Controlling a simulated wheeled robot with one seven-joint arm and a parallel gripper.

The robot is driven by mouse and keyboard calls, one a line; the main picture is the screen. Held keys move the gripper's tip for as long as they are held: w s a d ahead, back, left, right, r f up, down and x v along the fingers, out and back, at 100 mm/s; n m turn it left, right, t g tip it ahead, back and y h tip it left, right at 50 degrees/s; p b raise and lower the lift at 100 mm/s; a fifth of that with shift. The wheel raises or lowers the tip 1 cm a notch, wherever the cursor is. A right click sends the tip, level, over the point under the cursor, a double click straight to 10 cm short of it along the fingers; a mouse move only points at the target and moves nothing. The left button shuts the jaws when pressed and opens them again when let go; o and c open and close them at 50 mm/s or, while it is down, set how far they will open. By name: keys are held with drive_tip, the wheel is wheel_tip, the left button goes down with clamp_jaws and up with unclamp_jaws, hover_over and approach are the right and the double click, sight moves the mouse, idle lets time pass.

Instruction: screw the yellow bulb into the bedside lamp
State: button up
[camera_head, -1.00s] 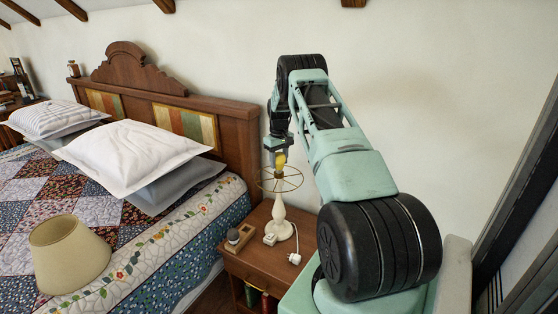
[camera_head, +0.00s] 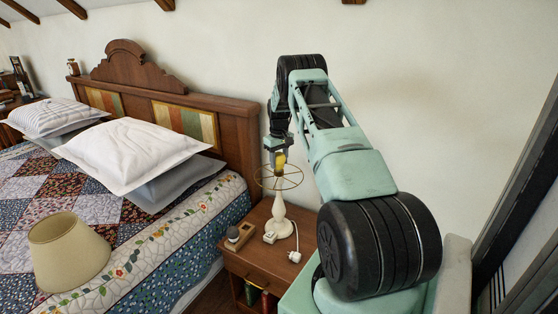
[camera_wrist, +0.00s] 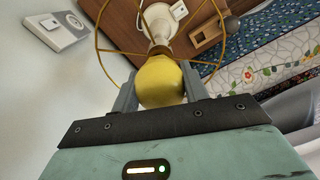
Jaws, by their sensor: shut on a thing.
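The yellow bulb (camera_head: 280,160) is held in my gripper (camera_head: 277,152) above the bedside lamp. In the wrist view the bulb (camera_wrist: 159,80) sits between the two grey fingers of my gripper (camera_wrist: 158,92). The bedside lamp (camera_head: 281,215) is cream, with a turned base, and stands upright on the nightstand. Its wire shade ring (camera_head: 296,178) surrounds the bulb. In the wrist view the lamp's neck (camera_wrist: 158,35) lies in line with the bulb, whose lower end is at or very near the socket. I cannot tell whether the threads are engaged.
The wooden nightstand (camera_head: 258,262) carries a small wooden block item (camera_head: 238,238) and a white plug (camera_head: 294,257). The lampshade (camera_head: 68,254) lies on the quilted bed to the left. The headboard (camera_head: 240,150) and wall stand behind. A wall socket (camera_wrist: 58,30) shows in the wrist view.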

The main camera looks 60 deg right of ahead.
drive_tip(key=shift+r, duration=0.5)
idle(0.6)
drive_tip(key=shift+f, duration=0.5)
idle(0.9)
drive_tip(key=o, duration=0.7)
clamp_jaws()
drive_tip(key=m, duration=0.4)
drive_tip(key=shift+m, duration=0.4)
drive_tip(key=m, duration=0.4)
drive_tip(key=shift+m, duration=0.4)
